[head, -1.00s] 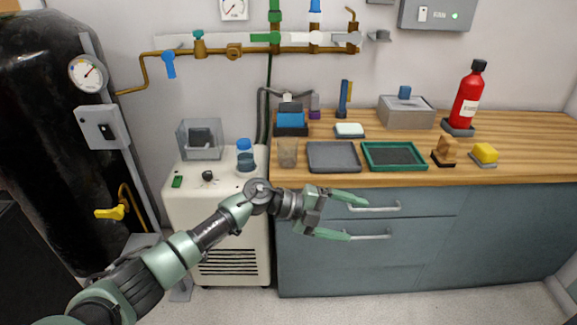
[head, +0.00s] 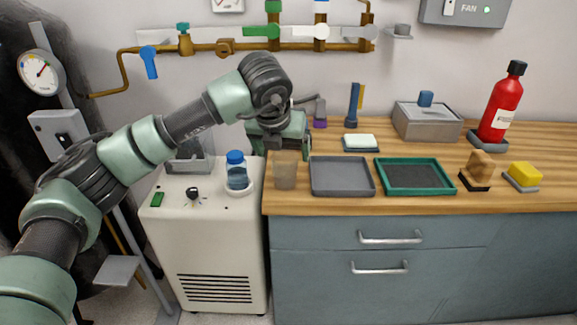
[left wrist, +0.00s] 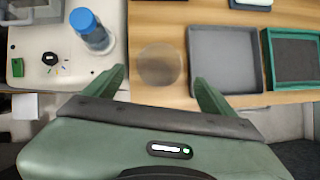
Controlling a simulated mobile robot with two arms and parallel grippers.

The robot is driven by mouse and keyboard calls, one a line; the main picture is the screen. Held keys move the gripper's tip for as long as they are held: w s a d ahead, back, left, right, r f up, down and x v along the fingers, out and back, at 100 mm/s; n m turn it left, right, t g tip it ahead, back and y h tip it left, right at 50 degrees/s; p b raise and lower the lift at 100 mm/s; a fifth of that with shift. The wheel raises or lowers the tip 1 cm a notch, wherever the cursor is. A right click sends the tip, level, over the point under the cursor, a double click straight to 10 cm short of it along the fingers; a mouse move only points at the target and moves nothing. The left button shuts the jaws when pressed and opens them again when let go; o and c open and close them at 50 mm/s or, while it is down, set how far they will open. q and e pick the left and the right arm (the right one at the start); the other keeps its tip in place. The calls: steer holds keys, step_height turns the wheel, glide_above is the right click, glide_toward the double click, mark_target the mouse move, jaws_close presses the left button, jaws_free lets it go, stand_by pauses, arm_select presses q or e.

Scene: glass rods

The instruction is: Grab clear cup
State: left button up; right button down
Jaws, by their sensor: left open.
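The clear cup (head: 286,172) stands upright on the wooden counter near its left end. It also shows in the left wrist view (left wrist: 160,64), seen from above as a faint round shape. My left gripper (head: 280,151) is open and empty, pointing down just behind and above the cup in the head view. In the left wrist view its two green fingers (left wrist: 157,74) are spread, with the cup between and just beyond their tips. I cannot tell how much height separates them. My right gripper is not in view.
A grey tray (head: 342,190) lies right of the cup, then a green-rimmed tray (head: 414,190). A blue-capped bottle (head: 237,173) stands on the white cabinet (head: 212,245) to the left.

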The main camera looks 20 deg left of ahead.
mark_target(285, 170)
arm_select(q)
steer(key=shift+x, duration=0.75)
steer(key=x, duration=0.5)
steer(key=shift+w+a+f, duration=0.15)
steer(key=shift+w+f, duration=0.05)
steer(key=shift+f, duration=0.15)
steer(key=c, duration=1.5)
steer(key=shift+o, duration=0.2)
